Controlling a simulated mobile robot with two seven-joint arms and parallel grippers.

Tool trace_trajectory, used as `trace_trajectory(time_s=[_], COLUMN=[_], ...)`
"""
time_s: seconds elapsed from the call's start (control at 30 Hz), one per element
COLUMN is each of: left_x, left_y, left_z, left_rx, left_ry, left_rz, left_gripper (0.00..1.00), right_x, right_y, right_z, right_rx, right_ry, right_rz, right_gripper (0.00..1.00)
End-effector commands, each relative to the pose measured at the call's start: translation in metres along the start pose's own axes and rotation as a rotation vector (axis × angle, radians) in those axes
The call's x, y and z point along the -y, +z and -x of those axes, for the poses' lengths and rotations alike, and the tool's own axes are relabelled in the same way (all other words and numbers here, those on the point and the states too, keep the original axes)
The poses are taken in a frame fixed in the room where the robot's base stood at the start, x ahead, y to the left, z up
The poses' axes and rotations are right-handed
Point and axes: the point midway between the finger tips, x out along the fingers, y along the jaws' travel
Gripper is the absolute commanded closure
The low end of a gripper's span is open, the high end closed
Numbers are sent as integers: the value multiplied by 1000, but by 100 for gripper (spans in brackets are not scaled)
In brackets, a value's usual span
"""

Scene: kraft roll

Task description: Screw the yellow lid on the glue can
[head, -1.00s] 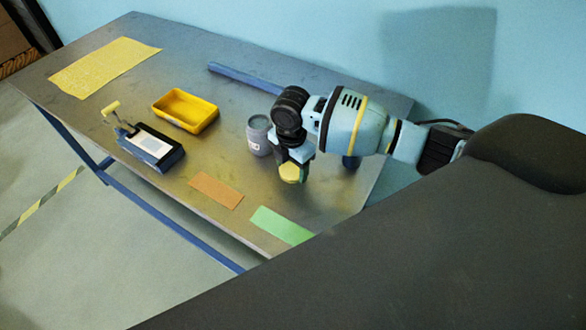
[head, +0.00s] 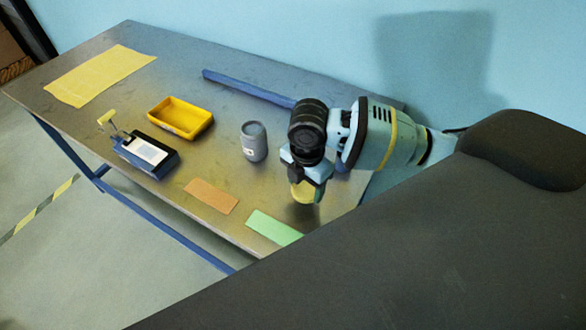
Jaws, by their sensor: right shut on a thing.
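The glue can (head: 253,142) is a grey can with a small white label, standing upright on the metal table. My right gripper (head: 304,187) is to the right of the can and nearer the front, apart from it. It is shut on the yellow lid (head: 303,193) and holds it above the table; the fingers hide part of the lid. My left gripper is not in view.
A yellow tray (head: 205,128) and a blue device with a yellow-handled lever (head: 150,152) stand left of the can. An orange card (head: 211,196), a green card (head: 272,227) and a yellow sheet (head: 99,75) lie flat. A blue bar (head: 247,89) lies along the back.

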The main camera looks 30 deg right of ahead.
Motion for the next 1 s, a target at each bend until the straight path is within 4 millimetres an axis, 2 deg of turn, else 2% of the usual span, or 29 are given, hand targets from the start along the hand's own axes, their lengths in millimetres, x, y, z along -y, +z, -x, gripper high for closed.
trace_trajectory(time_s=[0.03,0.2,0.4,0.6,0.9,0.93,1.0], left_x=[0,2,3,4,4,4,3], left_y=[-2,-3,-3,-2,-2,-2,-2], left_z=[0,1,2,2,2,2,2], left_rx=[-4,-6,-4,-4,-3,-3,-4], left_ry=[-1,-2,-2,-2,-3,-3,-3], left_rz=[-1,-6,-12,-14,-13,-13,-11], left_gripper=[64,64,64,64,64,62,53], right_x=[11,41,62,69,69,69,69], right_y=[-2,-10,-15,-17,-17,-17,-17], right_z=[2,4,6,6,6,6,6], right_rx=[1,1,1,0,0,0,0], right_ry=[1,0,0,0,0,0,0], right_rz=[3,2,1,1,0,0,0], right_gripper=[57,57,57,57,57,57,57])
